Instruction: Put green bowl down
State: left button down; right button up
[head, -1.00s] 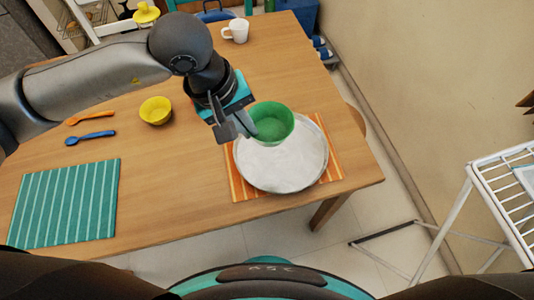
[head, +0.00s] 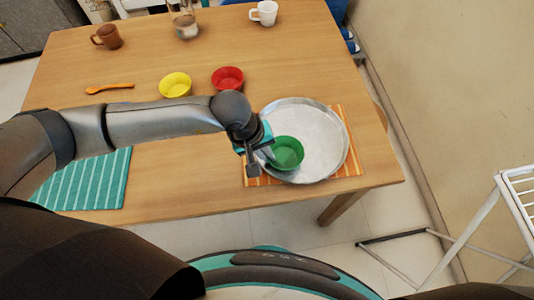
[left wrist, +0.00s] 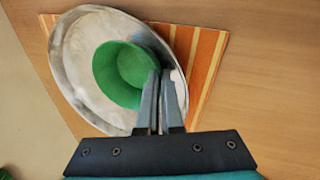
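The green bowl (head: 288,152) is upright over the left front part of the round metal tray (head: 330,125). My left gripper (head: 264,160) is at the bowl's left rim, with its fingers close together on the bowl wall. In the left wrist view the two fingertips (left wrist: 160,76) meet the rim of the green bowl (left wrist: 122,75), over the tray (left wrist: 72,60). The bowl is low and close to the tray, but I cannot tell whether its base touches it. My right gripper is not in view.
The tray lies on an orange striped mat (head: 348,150). A red bowl (head: 228,78) and a yellow bowl (head: 175,85) stand behind my left arm. A glass jar (head: 186,25), a brown mug (head: 108,37) and a white mug (head: 265,13) are farther back.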

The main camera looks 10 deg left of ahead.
pick_arm(q)
jog(key=shift+f, duration=0.2)
jog(key=c, duration=1.5)
grip_release()
jog(key=shift+f, duration=0.1)
jog(key=shift+c, duration=0.2)
jog(key=shift+o, duration=0.9)
jog(key=shift+r, duration=0.45)
jog(key=p+v, duration=0.2)
jog(key=v, duration=0.9)
jog(key=shift+r, duration=0.25)
jog(key=shift+s, duration=0.1)
